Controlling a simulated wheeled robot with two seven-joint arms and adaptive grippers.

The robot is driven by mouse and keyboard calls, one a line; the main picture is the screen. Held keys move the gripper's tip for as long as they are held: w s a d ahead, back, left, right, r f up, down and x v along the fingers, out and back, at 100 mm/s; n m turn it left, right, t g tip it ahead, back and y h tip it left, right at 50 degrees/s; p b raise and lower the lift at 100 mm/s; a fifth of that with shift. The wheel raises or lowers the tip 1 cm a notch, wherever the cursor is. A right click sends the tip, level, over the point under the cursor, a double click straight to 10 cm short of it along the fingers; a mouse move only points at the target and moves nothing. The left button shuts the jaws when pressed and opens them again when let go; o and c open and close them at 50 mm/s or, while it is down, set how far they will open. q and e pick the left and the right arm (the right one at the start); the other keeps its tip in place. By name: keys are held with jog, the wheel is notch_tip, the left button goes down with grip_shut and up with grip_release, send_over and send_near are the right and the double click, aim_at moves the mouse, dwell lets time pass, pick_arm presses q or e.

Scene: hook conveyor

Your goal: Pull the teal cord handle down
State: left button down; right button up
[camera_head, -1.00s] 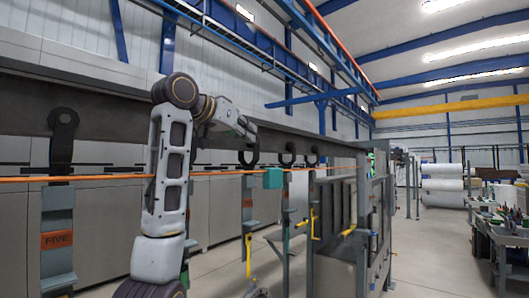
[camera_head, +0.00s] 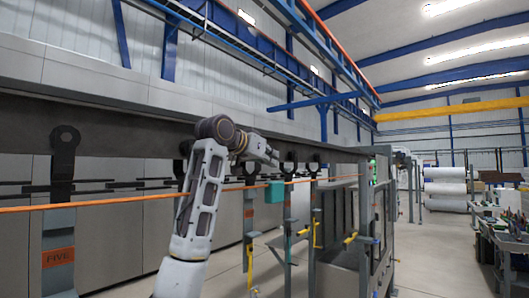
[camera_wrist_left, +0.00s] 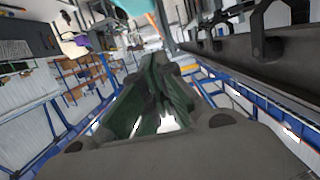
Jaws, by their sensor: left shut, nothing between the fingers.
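The teal cord handle (camera_head: 274,192) is a small block on the orange cord (camera_head: 110,202), which runs across the head view. My left gripper (camera_head: 276,158) shows small at the end of its arm, above the handle in the picture and apart from it. In the left wrist view the gripper (camera_wrist_left: 158,62) has its dark fingers together and nothing between them. The teal handle (camera_wrist_left: 135,6) is partly cut off at the top edge there, beyond the fingertips, with a bit of orange cord beside it. My right gripper is not in view.
A dark overhead rail (camera_head: 110,127) with hanging hooks (camera_head: 64,150) runs behind my arm. Grey posts, one with an orange FIVE label (camera_head: 58,258), stand below it. A grey machine frame (camera_head: 345,245) with yellow handles stands right of the handle.

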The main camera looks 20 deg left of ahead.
aim_at(275, 192)
pick_arm(q)
jog(key=shift+f, duration=0.85)
jog(key=shift+f+p, duration=0.3)
jog(key=shift+f, duration=0.85)
jog(key=shift+s, duration=0.15)
